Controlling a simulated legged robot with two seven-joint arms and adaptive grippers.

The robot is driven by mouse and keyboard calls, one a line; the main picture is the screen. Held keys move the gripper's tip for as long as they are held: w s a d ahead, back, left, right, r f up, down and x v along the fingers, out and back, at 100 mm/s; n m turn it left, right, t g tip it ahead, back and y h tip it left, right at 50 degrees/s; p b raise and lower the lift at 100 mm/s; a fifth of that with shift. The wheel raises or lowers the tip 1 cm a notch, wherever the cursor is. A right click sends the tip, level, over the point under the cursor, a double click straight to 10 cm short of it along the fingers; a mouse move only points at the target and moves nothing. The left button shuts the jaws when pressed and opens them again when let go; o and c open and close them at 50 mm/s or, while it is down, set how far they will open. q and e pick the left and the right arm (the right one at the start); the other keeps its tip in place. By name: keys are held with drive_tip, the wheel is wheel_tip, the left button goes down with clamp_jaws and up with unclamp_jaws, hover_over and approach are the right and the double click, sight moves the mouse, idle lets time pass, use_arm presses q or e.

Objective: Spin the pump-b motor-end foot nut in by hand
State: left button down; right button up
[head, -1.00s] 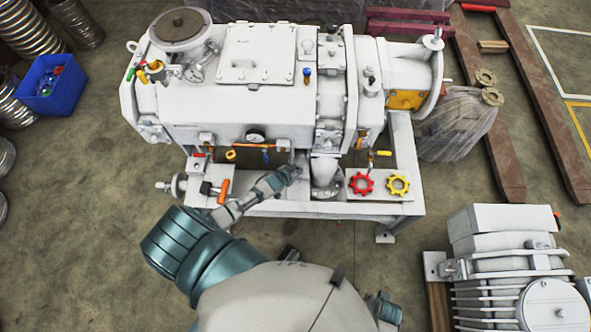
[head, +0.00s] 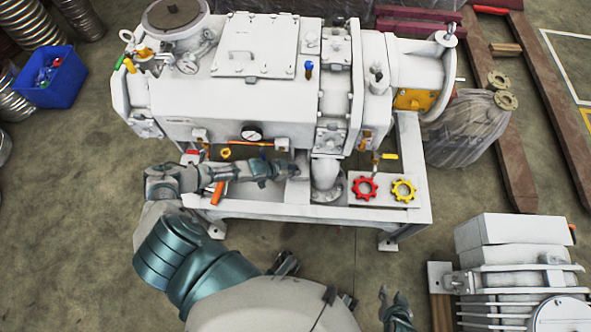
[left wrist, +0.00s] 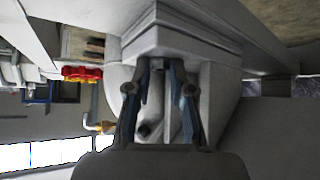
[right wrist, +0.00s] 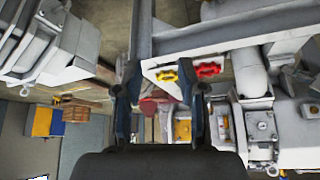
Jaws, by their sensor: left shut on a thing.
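The large white pump (head: 240,105) stands on a white steel frame (head: 290,208) in the head view. My left gripper (head: 290,170) reaches in from the left, low under the pump body and just left of the vertical pipe. In the left wrist view its fingertips (left wrist: 159,64) close around a small dark piece, apparently the foot nut (left wrist: 158,66), against a pale block-like foot (left wrist: 190,42). The nut is barely visible, and its thread is hidden. My right gripper (right wrist: 163,88) is open and empty in the right wrist view; in the head view it is low, right of centre.
A red handwheel (head: 364,188) and a yellow handwheel (head: 403,190) sit on the frame to the right of the pipe. A ribbed white motor-like unit (head: 515,270) stands at lower right. A blue bin (head: 50,77) is at upper left. Floor in front of the frame is clear.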

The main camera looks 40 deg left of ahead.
use_arm(q)
drive_tip(key=shift+a, duration=0.15)
use_arm(e)
drive_tip(key=shift+w+a+r+t, duration=0.25)
drive_tip(key=shift+w+t, duration=0.1)
drive_tip(key=shift+w, duration=0.3)
drive_tip(key=shift+w+a+r+t, duration=0.15)
drive_tip(key=shift+w+a+t, duration=0.15)
drive_tip(key=shift+w, duration=0.35)
use_arm(q)
drive_tip(key=c, duration=1)
unclamp_jaws()
drive_tip(key=v, duration=1.2)
drive_tip(key=shift+w+a, duration=0.1)
